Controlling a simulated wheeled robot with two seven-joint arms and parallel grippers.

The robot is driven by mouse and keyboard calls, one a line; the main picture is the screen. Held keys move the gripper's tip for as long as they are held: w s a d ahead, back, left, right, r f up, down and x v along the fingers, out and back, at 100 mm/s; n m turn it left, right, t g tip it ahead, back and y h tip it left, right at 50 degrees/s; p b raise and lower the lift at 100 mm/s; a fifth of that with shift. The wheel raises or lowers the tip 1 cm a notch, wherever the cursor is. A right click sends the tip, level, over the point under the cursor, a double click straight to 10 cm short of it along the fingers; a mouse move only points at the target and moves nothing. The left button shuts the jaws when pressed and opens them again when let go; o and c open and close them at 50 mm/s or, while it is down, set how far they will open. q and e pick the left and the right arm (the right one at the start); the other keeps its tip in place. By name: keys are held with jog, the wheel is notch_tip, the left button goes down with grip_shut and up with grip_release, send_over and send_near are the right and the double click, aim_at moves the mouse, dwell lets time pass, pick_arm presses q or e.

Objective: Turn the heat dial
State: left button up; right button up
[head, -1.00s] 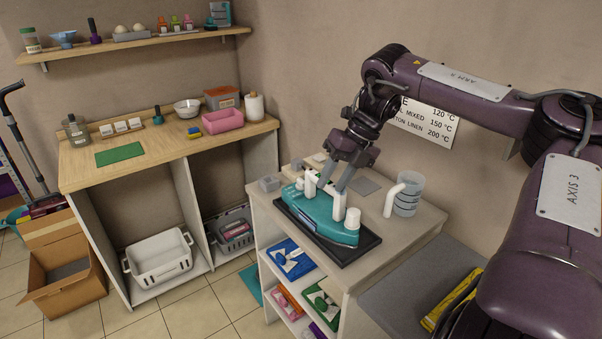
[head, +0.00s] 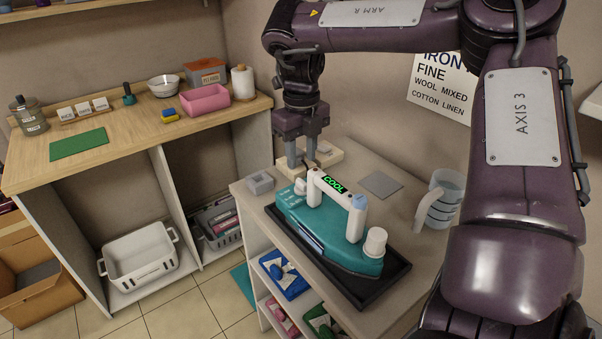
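A teal iron (head: 318,236) with a white handle lies on a black tray (head: 396,275) on the counter. A small display (head: 334,184) on the handle reads COOL in green. A round white knob (head: 375,242) stands at the iron's right end, and a smaller white knob (head: 300,187) sits at its left end. I cannot tell which of them is the heat dial. My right gripper (head: 301,162) points down just behind the iron's left end. Its two fingers are apart with nothing seen between them, and it appears clear of the handle. My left gripper is out of view.
A wall chart (head: 441,83) lists iron fabrics. A clear measuring cup (head: 444,200) stands right of the iron. A small grey box (head: 260,183), a grey pad (head: 381,186) and a pale block (head: 327,155) lie around the iron. A wooden counter (head: 140,140) is at left.

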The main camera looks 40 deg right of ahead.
aim_at(302, 181)
notch_tip(302, 181, down, 5)
jog(key=shift+s+f, duration=0.1)
jog(key=shift+f, duration=0.6)
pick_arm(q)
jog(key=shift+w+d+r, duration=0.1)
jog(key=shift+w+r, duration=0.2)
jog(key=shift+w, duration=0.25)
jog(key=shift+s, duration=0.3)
pick_arm(e)
grip_shut()
